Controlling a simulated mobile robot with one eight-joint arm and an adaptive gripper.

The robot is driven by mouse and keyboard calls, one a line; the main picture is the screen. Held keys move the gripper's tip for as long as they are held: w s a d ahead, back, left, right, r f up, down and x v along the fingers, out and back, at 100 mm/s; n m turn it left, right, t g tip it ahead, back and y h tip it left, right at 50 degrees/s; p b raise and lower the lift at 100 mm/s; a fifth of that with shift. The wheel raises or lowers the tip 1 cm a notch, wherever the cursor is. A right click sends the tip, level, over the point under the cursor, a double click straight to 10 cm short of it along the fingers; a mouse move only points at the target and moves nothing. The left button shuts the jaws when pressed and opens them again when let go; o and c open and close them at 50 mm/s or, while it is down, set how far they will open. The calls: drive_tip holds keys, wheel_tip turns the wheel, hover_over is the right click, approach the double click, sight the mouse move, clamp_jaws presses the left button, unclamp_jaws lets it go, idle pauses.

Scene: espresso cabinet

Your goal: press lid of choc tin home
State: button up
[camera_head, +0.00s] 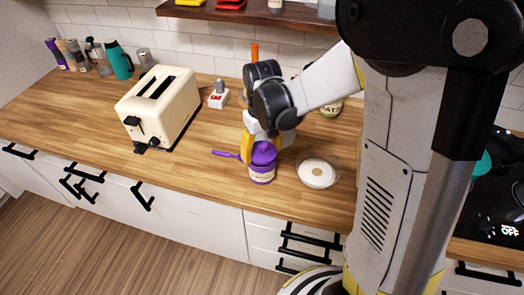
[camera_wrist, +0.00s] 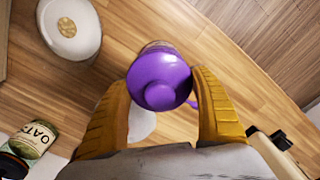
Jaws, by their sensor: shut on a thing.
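The choc tin (camera_head: 262,176) is a small purple jar with a pale label, standing upright near the counter's front edge. Its purple lid (camera_head: 264,155) is over the tin's mouth; I cannot tell whether it is fully seated. In the wrist view the round lid with its knob (camera_wrist: 160,96) is between my yellow fingers and hides most of the tin. My gripper (camera_wrist: 163,82) is shut on the lid, one finger on each side. In the head view my gripper (camera_head: 264,147) reaches down to the lid from behind.
A white dish (camera_head: 318,181) with a beige disc stands right of the tin. A purple handle (camera_head: 226,155) shows to the left. A cream toaster (camera_head: 158,105) stands farther left. An oats jar (camera_wrist: 34,138) is behind. The counter between toaster and tin is mostly clear.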

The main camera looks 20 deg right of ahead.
drive_tip(key=o, duration=1)
drive_tip(key=shift+o, duration=0.2)
drive_tip(key=shift+r, duration=0.1)
drive_tip(key=shift+r+p, duration=2.55)
drive_tip(key=shift+r, duration=0.95)
clamp_jaws()
